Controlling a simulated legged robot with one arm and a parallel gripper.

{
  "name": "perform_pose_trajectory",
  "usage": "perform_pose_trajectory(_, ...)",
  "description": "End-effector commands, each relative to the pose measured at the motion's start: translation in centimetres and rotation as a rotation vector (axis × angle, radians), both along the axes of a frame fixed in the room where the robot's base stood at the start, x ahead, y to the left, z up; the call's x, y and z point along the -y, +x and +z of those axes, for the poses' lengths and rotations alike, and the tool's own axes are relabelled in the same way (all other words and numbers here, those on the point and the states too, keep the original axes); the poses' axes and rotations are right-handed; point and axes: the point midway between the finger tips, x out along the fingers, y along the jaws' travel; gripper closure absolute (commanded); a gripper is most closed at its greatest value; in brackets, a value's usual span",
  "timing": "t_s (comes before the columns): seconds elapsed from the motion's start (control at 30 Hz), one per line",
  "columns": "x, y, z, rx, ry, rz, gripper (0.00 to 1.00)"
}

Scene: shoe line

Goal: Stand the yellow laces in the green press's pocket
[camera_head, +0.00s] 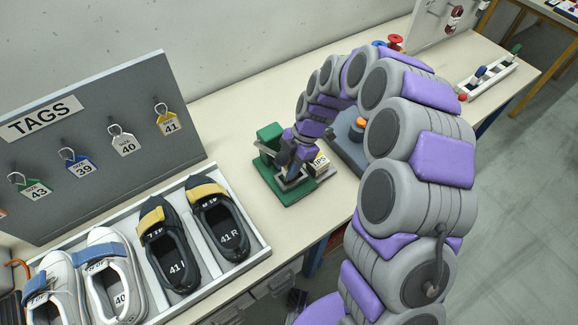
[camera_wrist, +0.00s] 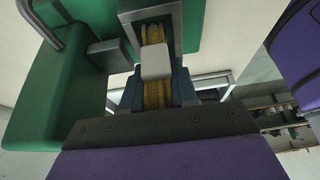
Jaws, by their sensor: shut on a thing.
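The green press (camera_head: 270,133) stands on the bench in the middle of the head view, with a grey metal part on its base. It fills the upper left of the wrist view (camera_wrist: 55,100). My gripper (camera_head: 287,158) is down at the press. In the wrist view my gripper (camera_wrist: 157,88) is shut on the yellow laces (camera_wrist: 155,95), a bundle with a pale band round its middle. The far end of the laces lies within the grey metal pocket (camera_wrist: 126,18); how deep it sits, I cannot tell. The laces cannot be made out in the head view.
A small box with partly hidden lettering (camera_head: 319,163) stands right beside the press. A white tray (camera_head: 258,258) of shoes lies at the front left, below a grey TAGS board (camera_head: 95,140) with hanging tags. A rack (camera_head: 487,78) stands far right. My arm covers part of the bench.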

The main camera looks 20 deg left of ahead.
Motion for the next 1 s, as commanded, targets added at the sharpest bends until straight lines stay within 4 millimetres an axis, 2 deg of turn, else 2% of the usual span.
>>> perform_pose_trajectory(0.13, 0.1, 0.0, -0.2, 0.001, 0.001, 0.0, 1.0)
perform_pose_trajectory(0.17, 0.1, 0.0, -0.2, 0.0, 0.0, 0.0, 0.7)
perform_pose_trajectory(0.4, 0.0, 0.0, -0.2, 0.0, 0.0, -0.001, 0.47)
perform_pose_trajectory(0.73, 0.0, 0.2, 0.3, 0.001, 0.0, -0.001, 0.46)
perform_pose_trajectory(0.87, 0.4, 0.8, 2.1, 0.005, 0.001, -0.003, 0.46)
perform_pose_trajectory(1.0, 1.2, 1.7, 4.8, 0.003, 0.001, -0.003, 0.46)
